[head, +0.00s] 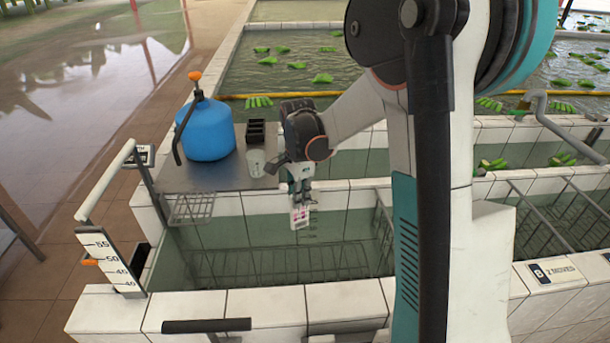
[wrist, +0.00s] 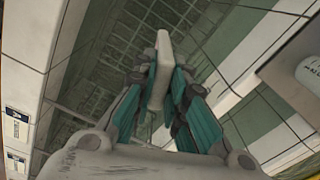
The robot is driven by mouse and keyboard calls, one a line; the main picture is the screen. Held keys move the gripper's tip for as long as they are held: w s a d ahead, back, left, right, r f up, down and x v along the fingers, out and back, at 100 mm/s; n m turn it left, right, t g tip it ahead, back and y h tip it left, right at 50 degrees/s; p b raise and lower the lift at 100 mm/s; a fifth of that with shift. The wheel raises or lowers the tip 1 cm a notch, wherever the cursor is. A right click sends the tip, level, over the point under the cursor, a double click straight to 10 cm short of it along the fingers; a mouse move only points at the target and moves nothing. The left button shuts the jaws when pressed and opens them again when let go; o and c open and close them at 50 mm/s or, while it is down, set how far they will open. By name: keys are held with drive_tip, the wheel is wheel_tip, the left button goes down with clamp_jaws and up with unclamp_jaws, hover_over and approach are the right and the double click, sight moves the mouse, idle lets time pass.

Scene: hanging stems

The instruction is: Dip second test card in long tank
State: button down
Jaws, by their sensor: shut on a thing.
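My gripper (head: 299,186) is shut on a small white test card (head: 299,217) with reddish marks, which hangs down from the fingers. In the wrist view the gripper (wrist: 160,85) has the card's pale edge (wrist: 163,50) between its teal fingers. The card is over the long tank (head: 225,308), a white-tiled basin with dark greenish water and a wire rack inside. The card's lower edge looks close to the water, but I cannot tell whether it touches.
A metal shelf (head: 185,176) at the tank's back left bears a blue sprayer bottle (head: 208,128), a clear cup (head: 256,163) and a black divided holder (head: 263,131). A gauge board (head: 110,262) stands at the left corner. Tanks with green bananas lie behind.

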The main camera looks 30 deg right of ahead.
drive_tip(key=d+r+m, duration=0.1)
drive_tip(key=m, duration=0.1)
drive_tip(key=d+r+m, duration=0.1)
drive_tip(key=r+m, duration=0.1)
drive_tip(key=shift+w+d+r+p, duration=0.1)
drive_tip(key=shift+w+d+p, duration=0.1)
drive_tip(key=shift+p, duration=0.2)
wheel_tip(320, 180, down, 23)
drive_tip(key=b, duration=1.4)
drive_tip(key=shift+b, duration=0.3)
idle(0.7)
wheel_tip(320, 180, up, 27)
drive_tip(key=p, duration=1.7)
drive_tip(key=shift+r, duration=0.1)
idle(0.9)
